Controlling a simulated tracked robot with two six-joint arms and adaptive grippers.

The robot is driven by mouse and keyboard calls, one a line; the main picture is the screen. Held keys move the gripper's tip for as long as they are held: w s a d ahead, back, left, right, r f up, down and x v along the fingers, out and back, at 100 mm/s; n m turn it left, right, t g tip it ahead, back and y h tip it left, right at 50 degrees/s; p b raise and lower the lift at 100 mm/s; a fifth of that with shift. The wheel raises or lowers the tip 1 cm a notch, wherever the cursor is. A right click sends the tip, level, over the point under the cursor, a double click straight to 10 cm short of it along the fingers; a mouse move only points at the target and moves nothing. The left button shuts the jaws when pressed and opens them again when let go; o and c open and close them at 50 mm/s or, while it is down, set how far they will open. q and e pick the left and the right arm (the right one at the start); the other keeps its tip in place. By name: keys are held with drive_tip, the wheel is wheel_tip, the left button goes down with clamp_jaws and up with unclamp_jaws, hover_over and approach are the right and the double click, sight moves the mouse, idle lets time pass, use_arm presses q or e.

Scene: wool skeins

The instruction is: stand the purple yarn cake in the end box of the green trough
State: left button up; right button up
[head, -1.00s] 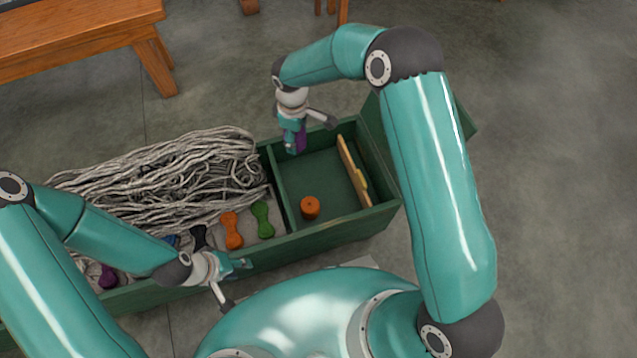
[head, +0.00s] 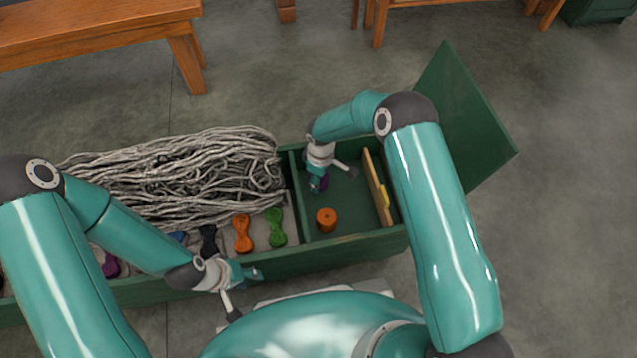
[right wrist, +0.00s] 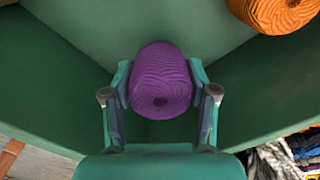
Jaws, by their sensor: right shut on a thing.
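The purple yarn cake (right wrist: 160,80) is between the fingers of my right gripper (right wrist: 160,95), which is shut on it. An orange yarn cake (head: 326,219) stands in the same box. My left gripper (head: 245,290) is over the trough's near edge; its fingers look apart.
Grey-white skeins (head: 180,175) fill the long part of the trough. Small hanks, including an orange one (head: 243,233) and a green one (head: 276,227), lie along its near side. A wooden board (head: 377,188) stands inside the end box. A green lid (head: 465,120) is open at the right.

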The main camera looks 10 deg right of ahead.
drive_tip(key=shift+f, duration=1.2)
drive_tip(key=shift+f+b, duration=0.2)
drive_tip(key=shift+b, duration=0.15)
drive_tip(key=o, duration=1.2)
drive_tip(key=shift+r, duration=0.1)
drive_tip(key=shift+c, duration=0.2)
drive_tip(key=shift+r, duration=0.2)
wheel_tip(320, 180, up, 12)
drive_tip(key=p, duration=0.4)
drive_tip(key=shift+f, duration=0.1)
